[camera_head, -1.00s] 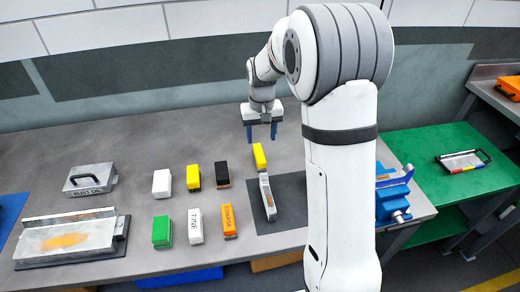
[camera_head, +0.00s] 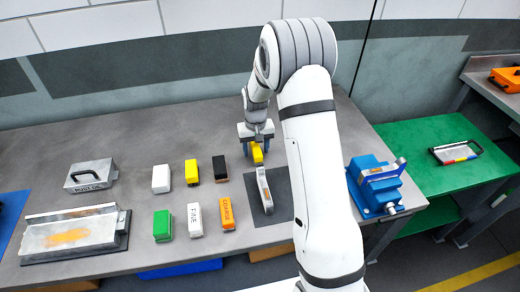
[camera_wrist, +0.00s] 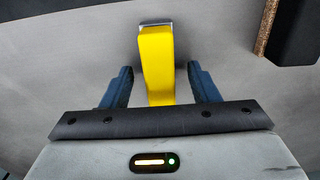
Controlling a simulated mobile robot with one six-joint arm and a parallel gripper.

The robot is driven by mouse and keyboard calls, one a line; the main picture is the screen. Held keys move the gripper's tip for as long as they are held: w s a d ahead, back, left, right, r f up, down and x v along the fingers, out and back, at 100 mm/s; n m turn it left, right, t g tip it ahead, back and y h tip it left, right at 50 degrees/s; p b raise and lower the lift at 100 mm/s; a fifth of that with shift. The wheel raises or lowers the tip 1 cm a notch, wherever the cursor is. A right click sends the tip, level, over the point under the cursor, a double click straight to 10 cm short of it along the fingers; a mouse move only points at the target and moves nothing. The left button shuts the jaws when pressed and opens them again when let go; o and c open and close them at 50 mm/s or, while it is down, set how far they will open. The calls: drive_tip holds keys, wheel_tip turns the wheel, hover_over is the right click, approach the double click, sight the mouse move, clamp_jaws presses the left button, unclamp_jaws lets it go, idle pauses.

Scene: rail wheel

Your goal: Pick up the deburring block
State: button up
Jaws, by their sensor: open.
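A yellow block (camera_head: 257,154) lies on the grey bench, just behind a pale metal tool. The wrist view shows the yellow block (camera_wrist: 159,65) with a greyish far end, lying lengthwise between the fingers. No lettering on it is legible, so I cannot tell for certain whether it is the deburring block. My gripper (camera_head: 257,147) is low over the bench with its blue fingers on either side of the block. In the wrist view, my open gripper (camera_wrist: 161,80) has a gap between each finger and the yellow sides. The block's near end is hidden behind the gripper body.
Several blocks stand to the left: white (camera_head: 161,178), yellow-and-black (camera_head: 192,172), black (camera_head: 220,168), green (camera_head: 162,228), FINE (camera_head: 195,219) and COARSE (camera_head: 227,213). The metal tool (camera_head: 264,190) lies on a dark mat (camera_head: 281,207). A blue vise (camera_head: 372,190) stands right.

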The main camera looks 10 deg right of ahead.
sight(256, 147)
drive_tip(key=shift+c, duration=0.5)
drive_tip(key=c, duration=1)
drive_tip(key=shift+r, duration=0.15)
drive_tip(key=shift+c, duration=0.2)
wheel_tip(256, 147, up, 10)
drive_tip(key=shift+f+b, duration=0.1)
drive_tip(key=shift+b, duration=1.05)
